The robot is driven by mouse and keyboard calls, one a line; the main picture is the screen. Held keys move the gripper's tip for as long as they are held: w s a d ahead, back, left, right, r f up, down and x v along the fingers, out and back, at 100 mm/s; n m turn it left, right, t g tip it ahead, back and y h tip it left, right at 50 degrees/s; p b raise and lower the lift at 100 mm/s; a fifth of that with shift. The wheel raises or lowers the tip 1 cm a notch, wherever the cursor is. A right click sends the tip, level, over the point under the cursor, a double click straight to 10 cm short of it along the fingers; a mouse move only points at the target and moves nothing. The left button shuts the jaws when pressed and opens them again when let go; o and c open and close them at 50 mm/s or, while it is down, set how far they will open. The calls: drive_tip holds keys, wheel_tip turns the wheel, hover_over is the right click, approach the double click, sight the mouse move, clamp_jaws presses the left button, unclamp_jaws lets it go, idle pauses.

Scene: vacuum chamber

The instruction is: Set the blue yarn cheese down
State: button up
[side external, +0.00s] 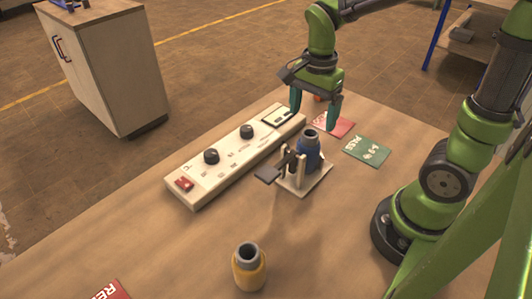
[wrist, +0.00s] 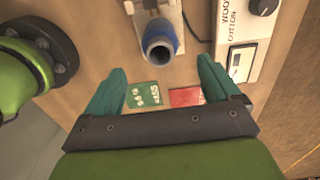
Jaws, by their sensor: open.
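The blue yarn cheese (side external: 308,154) stands upright on a small pale holder (side external: 318,184) with posts and a dark lever, near the middle of the table. Its grey tube end shows at the top. It also shows in the wrist view (wrist: 158,41), beyond the fingers. My gripper (side external: 314,118) is open and empty, its teal fingers pointing down above and behind the cheese in the side view. In the wrist view, my gripper (wrist: 162,66) has nothing between its fingertips, and the cheese is apart from them.
A long control panel (side external: 220,161) with knobs and a red switch lies left of the holder. A green card (side external: 367,151) and a red card (side external: 338,126) lie behind it. A yellow yarn cheese (side external: 249,271) stands near the front. Table between is clear.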

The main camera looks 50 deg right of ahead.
drive_tip(key=s+a+r+n+t+y, duration=0.1)
drive_tip(key=s+a+r+n+t, duration=0.1)
drive_tip(key=n, duration=0.5)
drive_tip(key=s+a+r+n+t+y, duration=0.1)
drive_tip(key=s+a+r+n+t, duration=0.1)
drive_tip(key=r+n+t, duration=0.3)
drive_tip(key=shift+s+a+r+n, duration=0.15)
drive_tip(key=shift+s+r+n, duration=0.5)
drive_tip(key=shift+n, duration=0.35)
